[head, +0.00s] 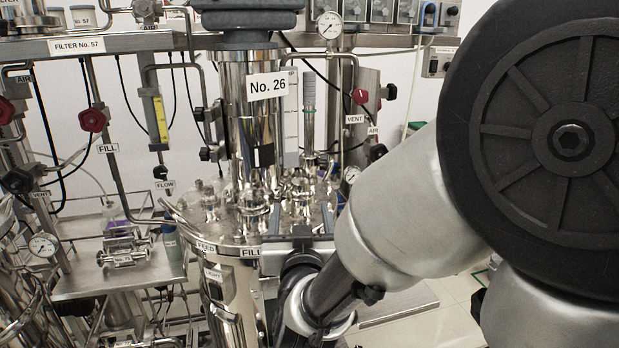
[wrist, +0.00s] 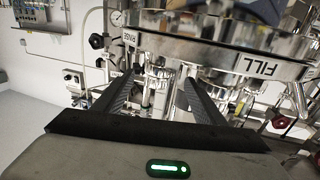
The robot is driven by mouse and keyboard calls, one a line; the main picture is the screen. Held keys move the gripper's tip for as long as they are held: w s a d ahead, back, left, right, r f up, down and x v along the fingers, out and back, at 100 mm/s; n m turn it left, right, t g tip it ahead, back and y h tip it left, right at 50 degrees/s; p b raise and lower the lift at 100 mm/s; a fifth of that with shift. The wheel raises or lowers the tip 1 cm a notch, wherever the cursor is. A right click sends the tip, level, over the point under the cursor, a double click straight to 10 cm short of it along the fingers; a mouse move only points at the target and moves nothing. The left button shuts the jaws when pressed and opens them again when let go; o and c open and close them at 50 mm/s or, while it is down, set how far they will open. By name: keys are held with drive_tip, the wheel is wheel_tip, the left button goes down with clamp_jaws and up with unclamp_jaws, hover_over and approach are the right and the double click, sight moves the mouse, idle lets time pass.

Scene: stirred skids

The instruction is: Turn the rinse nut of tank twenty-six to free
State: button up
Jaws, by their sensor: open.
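Tank twenty-six is the steel vessel (head: 231,290) in the middle of the head view, with a "No. 26" plate (head: 267,86) on its column. Its rim carries FEED and FILL labels. Shiny fittings (wrist: 157,88) show below the rim, between and beyond the fingers. I cannot tell which is the rinse nut. My gripper (wrist: 160,79) is open, with nothing seen held between its fingers.
A red VENT knob (head: 360,96) is right of the column. A FILL valve with a red knob (head: 93,120) and a shelf of fittings (head: 88,282) are at left. In the wrist view, a dark knob (wrist: 96,41) stands left of the rim, and bare floor lies far left.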

sight(301, 203)
drive_tip(key=w, duration=0.5)
drive_tip(key=shift+w+a, duration=0.15)
drive_tip(key=shift+w, duration=0.1)
drive_tip(key=c, duration=1.1)
drive_tip(key=shift+o, duration=0.2)
